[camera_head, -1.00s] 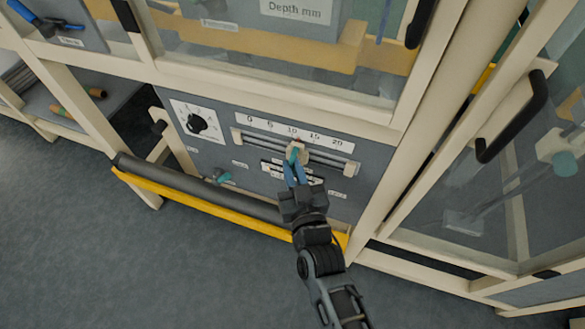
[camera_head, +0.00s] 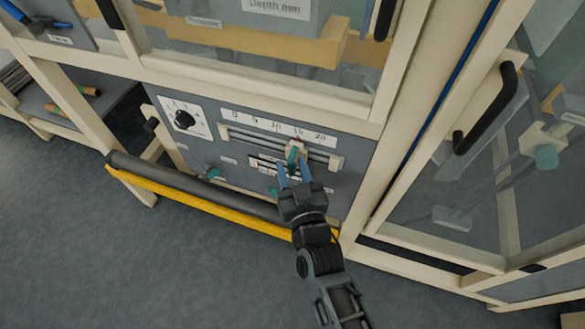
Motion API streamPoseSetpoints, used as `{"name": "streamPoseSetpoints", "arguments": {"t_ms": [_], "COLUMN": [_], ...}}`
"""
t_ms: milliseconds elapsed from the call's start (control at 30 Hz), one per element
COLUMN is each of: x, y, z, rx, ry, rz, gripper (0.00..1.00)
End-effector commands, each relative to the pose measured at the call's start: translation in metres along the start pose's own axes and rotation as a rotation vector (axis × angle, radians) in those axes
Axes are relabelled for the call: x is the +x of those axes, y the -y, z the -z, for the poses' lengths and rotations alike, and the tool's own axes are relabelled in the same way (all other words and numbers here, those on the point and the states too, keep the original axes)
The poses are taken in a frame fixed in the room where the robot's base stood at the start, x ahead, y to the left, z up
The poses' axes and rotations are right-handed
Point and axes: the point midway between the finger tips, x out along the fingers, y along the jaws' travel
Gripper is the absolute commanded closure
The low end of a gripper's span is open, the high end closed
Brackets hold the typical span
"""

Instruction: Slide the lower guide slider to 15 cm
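The block stands close to the 15 mark, right of 10 and left of 20. My gripper (camera_head: 293,167) is just in front of the handle, with its blue fingers spread on either side and gaps showing. It looks open. The exact contact at the fingertips is too small to tell.
A black dial (camera_head: 184,119) is left of the scale. Teal knobs sit lower on the panel, one at the left (camera_head: 212,172). A dark roller (camera_head: 190,182) with a yellow bar (camera_head: 185,199) runs along the front. Glass doors with black handles (camera_head: 487,108) stand above and right.

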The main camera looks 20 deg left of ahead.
Motion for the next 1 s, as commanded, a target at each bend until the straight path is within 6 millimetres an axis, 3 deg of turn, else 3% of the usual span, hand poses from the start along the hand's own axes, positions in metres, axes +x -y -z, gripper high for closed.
{"name": "streamPoseSetpoints", "arguments": {"t_ms": [167, 600, 1000], "x": [-0.011, -0.071, -0.078], "y": [0.000, -0.001, 0.000], "z": [-0.002, -0.002, 0.000], "rx": [0.000, 0.001, 0.000], "ry": [0.001, 0.001, 0.000], "rz": [0.000, -0.001, 0.000], "gripper": [0.60, 0.60, 0.60]}}
